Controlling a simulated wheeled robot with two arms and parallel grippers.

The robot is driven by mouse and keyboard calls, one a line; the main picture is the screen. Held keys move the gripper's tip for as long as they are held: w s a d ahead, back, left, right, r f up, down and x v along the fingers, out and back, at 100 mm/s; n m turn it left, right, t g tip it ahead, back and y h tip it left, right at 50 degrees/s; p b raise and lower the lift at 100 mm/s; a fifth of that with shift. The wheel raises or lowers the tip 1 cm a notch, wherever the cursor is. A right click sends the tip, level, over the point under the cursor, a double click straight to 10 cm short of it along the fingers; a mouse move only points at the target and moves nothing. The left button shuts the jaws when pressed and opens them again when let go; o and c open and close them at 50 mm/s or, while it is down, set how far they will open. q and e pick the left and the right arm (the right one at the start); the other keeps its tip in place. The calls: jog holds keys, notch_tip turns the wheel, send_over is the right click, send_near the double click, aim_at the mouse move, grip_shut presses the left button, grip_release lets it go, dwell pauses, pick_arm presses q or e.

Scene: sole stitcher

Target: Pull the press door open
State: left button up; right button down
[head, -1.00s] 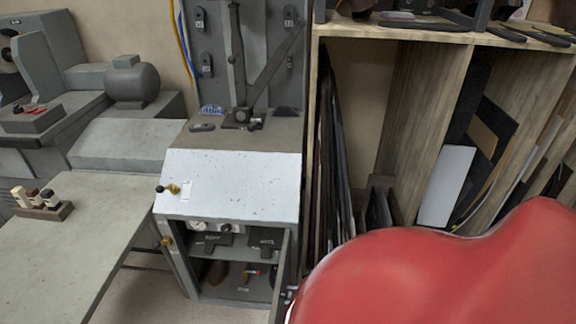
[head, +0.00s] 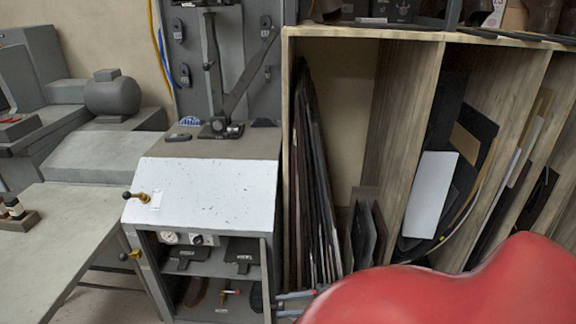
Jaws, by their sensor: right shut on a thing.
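The press (head: 205,190) stands left of centre, a grey cabinet with a white sloped front panel. Below the panel its front is open and the inside shows. The press door (head: 267,280) shows only as a narrow grey edge at the right side of the opening, seen nearly edge-on. My right gripper (head: 280,304) reaches in from the right at the bottom, its grey fingers at the door's edge. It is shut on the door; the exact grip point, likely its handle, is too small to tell. My large red arm part hides the lower right. My left gripper is out of view.
Inside the press are a gauge (head: 169,237), dark blocks (head: 243,252) on a shelf and items below. A grey table (head: 45,245) stands left. A wooden rack (head: 405,150) with leaning sheets stands close on the right.

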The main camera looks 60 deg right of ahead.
jog(key=shift+c, duration=2.3)
grip_release()
jog(key=shift+f, duration=0.1)
jog(key=b+v, duration=0.3)
jog(key=v, duration=0.4)
jog(key=shift+s+d+b, duration=0.2)
jog(key=shift+s+b, duration=0.05)
jog(key=shift+b, duration=0.05)
